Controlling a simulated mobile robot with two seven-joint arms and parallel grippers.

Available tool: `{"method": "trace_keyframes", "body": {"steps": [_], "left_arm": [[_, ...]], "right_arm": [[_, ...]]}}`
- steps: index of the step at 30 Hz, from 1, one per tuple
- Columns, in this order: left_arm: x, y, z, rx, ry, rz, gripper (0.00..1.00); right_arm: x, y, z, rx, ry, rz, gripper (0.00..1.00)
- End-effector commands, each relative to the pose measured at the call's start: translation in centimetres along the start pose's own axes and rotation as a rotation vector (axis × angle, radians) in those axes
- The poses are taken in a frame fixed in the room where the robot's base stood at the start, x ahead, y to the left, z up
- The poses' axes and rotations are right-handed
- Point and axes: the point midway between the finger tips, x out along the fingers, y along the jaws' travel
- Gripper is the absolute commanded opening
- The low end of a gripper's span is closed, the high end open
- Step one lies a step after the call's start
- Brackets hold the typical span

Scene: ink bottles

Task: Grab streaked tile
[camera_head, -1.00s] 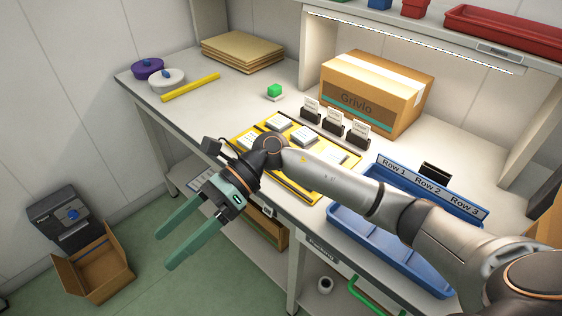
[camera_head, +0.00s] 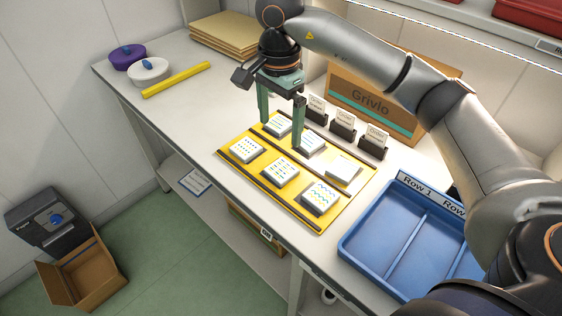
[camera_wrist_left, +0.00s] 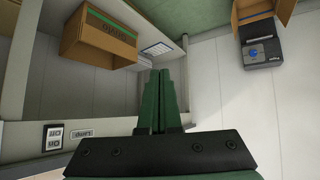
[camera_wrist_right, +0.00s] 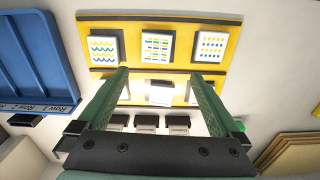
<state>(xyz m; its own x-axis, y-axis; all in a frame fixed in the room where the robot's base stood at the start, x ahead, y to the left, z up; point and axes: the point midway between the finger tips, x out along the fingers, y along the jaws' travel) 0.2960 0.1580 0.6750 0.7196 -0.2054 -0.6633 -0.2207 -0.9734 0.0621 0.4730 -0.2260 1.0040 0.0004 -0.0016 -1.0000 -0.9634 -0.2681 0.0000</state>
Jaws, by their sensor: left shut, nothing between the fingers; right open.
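Patterned white tiles lie in two rows on a yellow board (camera_head: 228,154). The front row has a dotted tile (camera_head: 245,150), a tile with short dashes (camera_head: 281,173) and a wavy-line tile (camera_head: 319,197). In the back row are a left tile (camera_head: 278,124), a middle tile (camera_head: 313,144) and a right tile (camera_head: 343,169); glare and my fingers obscure their patterns, so I cannot tell which is streaked. My right gripper (camera_head: 281,133) is open and empty, pointing down over the back row. The right wrist view shows the back middle tile (camera_wrist_right: 160,95) between its fingers. My left gripper (camera_wrist_left: 160,75) is shut and empty, away from the tiles.
Several card holders (camera_head: 343,130) stand just behind the board, with a cardboard box (camera_head: 372,110) beyond. A blue tray (camera_head: 395,235) with row labels is at the right. A yellow bar (camera_head: 177,80) and two round lids lie at the left.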

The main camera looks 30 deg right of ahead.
Motion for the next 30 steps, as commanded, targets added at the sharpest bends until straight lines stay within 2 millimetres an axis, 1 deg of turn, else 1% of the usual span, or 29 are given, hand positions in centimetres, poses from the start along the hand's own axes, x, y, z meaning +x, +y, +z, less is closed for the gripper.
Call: {"method": "trace_keyframes", "body": {"steps": [1, 3, 6, 9, 16, 21, 24, 27, 30], "left_arm": [[-0.1, -0.1, 0.3, -0.001, -0.007, -0.001, 0.0], [-0.2, -0.1, 0.8, -0.002, -0.016, -0.003, 0.0], [-0.3, -0.2, 1.3, -0.004, -0.027, -0.005, 0.0], [-0.3, -0.2, 1.4, -0.004, -0.03, -0.006, 0.0], [-0.4, -0.3, 1.1, -0.004, -0.025, -0.007, 0.0], [-0.6, -0.4, 0.6, -0.003, -0.018, -0.01, 0.0], [-0.6, -0.5, 0.6, -0.003, -0.016, -0.012, 0.0], [-0.6, -0.5, 0.5, -0.003, -0.014, -0.013, 0.0], [-0.6, -0.5, 0.5, -0.003, -0.014, -0.013, 0.0]], "right_arm": [[1.0, 0.1, 0.0, -0.001, 0.0, 0.006, 1.0], [2.4, 0.1, 0.0, -0.001, -0.001, 0.006, 1.0], [4.2, 0.2, 0.0, -0.001, -0.001, 0.006, 1.0], [5.5, 0.2, 0.1, 0.0, -0.001, 0.004, 1.0], [7.3, 0.3, 0.1, 0.0, -0.002, 0.005, 1.0], [9.9, 0.8, 0.1, 0.0, -0.003, 0.004, 1.0], [11.1, 0.7, 0.1, -0.001, -0.002, 0.002, 1.0], [11.6, 0.7, 0.1, -0.001, -0.002, 0.001, 1.0], [11.6, 0.7, 0.1, -0.001, -0.002, 0.001, 1.0]]}}
